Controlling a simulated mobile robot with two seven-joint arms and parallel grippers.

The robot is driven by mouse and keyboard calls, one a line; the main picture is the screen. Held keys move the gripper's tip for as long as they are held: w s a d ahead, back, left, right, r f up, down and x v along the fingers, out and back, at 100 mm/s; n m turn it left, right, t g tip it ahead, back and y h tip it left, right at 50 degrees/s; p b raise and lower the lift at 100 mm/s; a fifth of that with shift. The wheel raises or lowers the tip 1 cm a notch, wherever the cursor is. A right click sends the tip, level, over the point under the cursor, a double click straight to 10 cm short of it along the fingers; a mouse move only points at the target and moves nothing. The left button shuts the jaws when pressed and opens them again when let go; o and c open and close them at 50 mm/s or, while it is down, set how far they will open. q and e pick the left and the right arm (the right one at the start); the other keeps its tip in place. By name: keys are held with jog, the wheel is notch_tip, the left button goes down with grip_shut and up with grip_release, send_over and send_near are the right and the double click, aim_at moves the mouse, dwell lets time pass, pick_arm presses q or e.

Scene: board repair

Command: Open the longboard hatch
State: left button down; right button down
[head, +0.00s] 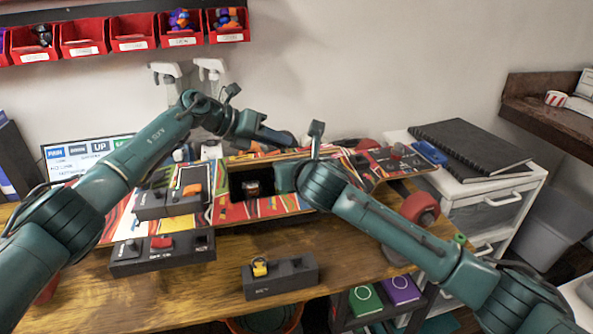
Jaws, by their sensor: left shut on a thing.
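The longboard (285,207), with a red, yellow and white pattern, lies across the workbench. A dark rectangular hatch opening (237,188) shows in its middle, with a small reddish-brown part (252,187) inside. The hatch lid (262,157) appears as a thin raised strip along the opening's far edge. My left gripper (288,139) is at this far edge, shut, apparently on the lid; the contact is small and partly hidden. My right gripper (284,178) is at the opening's right end, its fingertips hard to make out.
Black modules with coloured parts sit on and before the board's left part (162,254). Another black block with a yellow part (281,277) stands at the front. A red wheel (420,208) is at the right. Spray bottles and a screen stand behind. A white drawer cabinet (490,187) stands right.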

pick_arm(q)
jog(key=c, duration=1.5)
grip_release()
jog(key=shift+s+d+f, duration=0.2)
jog(key=shift+s+f, duration=0.1)
jog(key=shift+f, duration=0.1)
jog(key=shift+c, duration=0.2)
jog(key=o, duration=0.4)
jog(key=shift+r, duration=0.1)
pick_arm(e)
jog(key=shift+w+r, duration=0.1)
jog(key=shift+r, duration=0.35)
pick_arm(q)
jog(key=shift+a, duration=0.1)
